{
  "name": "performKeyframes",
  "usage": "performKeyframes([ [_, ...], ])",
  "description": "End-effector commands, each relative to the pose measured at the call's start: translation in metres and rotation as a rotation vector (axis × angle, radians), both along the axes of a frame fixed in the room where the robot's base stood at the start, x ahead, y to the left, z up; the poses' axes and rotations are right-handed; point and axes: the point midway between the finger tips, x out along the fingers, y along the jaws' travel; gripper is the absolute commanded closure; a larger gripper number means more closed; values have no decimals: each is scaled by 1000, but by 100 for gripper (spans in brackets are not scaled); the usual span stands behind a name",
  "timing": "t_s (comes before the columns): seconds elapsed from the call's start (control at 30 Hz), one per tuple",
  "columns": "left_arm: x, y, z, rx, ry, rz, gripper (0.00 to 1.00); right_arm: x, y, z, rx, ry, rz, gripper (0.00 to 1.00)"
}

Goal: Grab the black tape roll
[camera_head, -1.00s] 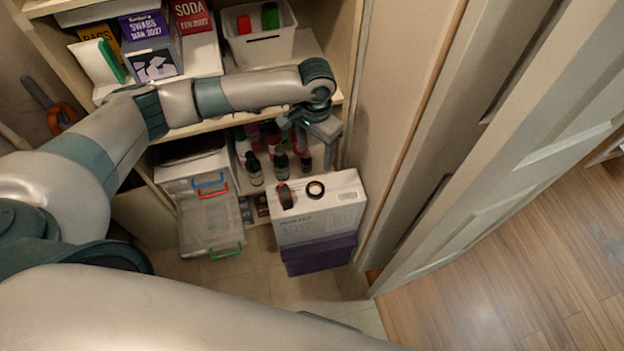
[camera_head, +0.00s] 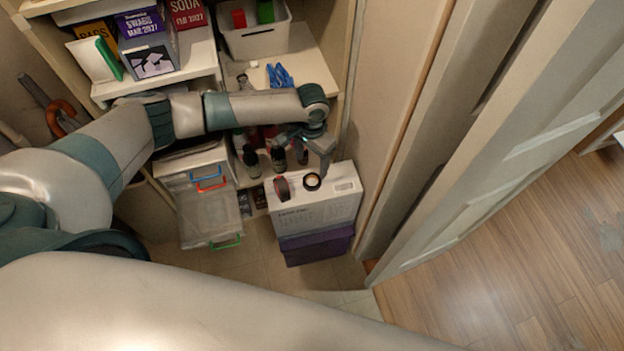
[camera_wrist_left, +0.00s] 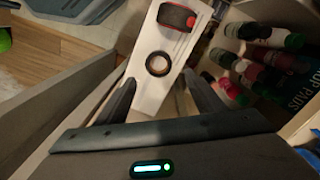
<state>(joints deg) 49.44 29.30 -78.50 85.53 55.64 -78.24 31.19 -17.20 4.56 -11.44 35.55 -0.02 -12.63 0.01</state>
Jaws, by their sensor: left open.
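The black tape roll (camera_head: 312,181) lies flat on top of a white box (camera_head: 318,214), near its middle. In the left wrist view the roll (camera_wrist_left: 159,64) is a dark ring with a pale centre, ahead of the jaws. My left gripper (camera_head: 314,160) is open and empty, just behind and above the roll in the head view. In the left wrist view its two fingers (camera_wrist_left: 160,84) point toward the roll, one on each side of its line, apart from it. My right gripper is out of view.
Several bottles (camera_head: 278,158) stand on the shelf behind. A purple box (camera_head: 316,248) supports the white box. A wall and door frame (camera_head: 400,130) lie close on the right.

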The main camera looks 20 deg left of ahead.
Motion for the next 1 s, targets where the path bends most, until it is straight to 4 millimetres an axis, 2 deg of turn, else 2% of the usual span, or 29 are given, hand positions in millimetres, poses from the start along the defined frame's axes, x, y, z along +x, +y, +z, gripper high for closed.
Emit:
performKeyframes([
  [0.13,0,0,-23,1,2,0,38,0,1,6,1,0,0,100],
  [0.3,0,0,-38,0,0,1,38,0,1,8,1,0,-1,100],
  [0.77,-1,0,-42,0,0,0,38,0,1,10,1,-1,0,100],
  [1.0,-5,0,-63,1,0,0,38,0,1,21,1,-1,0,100],
])
